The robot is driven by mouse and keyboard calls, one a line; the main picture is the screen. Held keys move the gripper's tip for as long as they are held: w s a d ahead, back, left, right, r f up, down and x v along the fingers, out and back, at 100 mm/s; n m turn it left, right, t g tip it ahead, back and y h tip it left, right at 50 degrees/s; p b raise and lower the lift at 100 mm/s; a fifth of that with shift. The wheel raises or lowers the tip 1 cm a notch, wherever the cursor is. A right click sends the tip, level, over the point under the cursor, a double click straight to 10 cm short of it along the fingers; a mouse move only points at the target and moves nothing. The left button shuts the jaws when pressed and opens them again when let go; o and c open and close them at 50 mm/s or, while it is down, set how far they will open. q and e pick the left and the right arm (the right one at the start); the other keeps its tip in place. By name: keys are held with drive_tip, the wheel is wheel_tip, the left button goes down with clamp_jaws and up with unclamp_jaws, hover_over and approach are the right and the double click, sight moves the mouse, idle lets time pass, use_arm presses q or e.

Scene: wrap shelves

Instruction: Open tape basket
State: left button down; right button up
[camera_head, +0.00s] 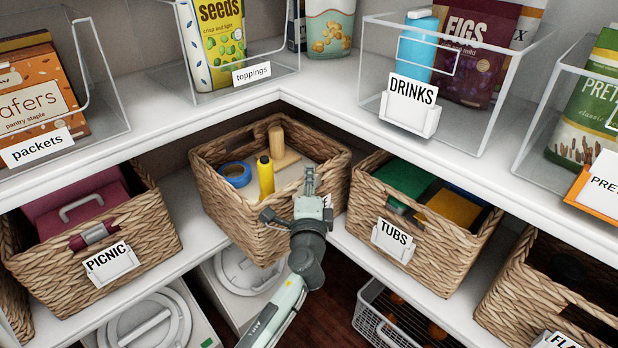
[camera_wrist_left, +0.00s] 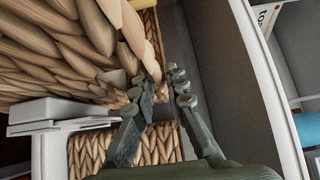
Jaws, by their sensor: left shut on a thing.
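The tape basket (camera_head: 222,208) is a woven wicker basket in the shelf corner. A blue tape roll (camera_head: 237,173), a yellow bottle (camera_head: 265,176) and a wooden piece (camera_head: 277,141) are in it. Its front sticks out past the shelf edge. My left gripper (camera_head: 309,182) is at the basket's front rim, shut on the rim, and hides most of its label. In the left wrist view the gripper (camera_wrist_left: 165,88) shows close up against the basket weave (camera_wrist_left: 60,50). My right gripper is not in view.
The picnic basket (camera_head: 150,225) stands to the left and the tubs basket (camera_head: 445,250) close on the right. The white upper shelf (camera_head: 330,110) with clear bins runs above and behind. White lidded containers (camera_head: 240,270) and a wire basket (camera_head: 375,315) are below.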

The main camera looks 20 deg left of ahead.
use_arm(q)
drive_tip(key=c, duration=1.5)
unclamp_jaws()
drive_tip(key=shift+c, duration=0.2)
drive_tip(key=v, duration=1.2)
drive_tip(key=shift+a, duration=0.1)
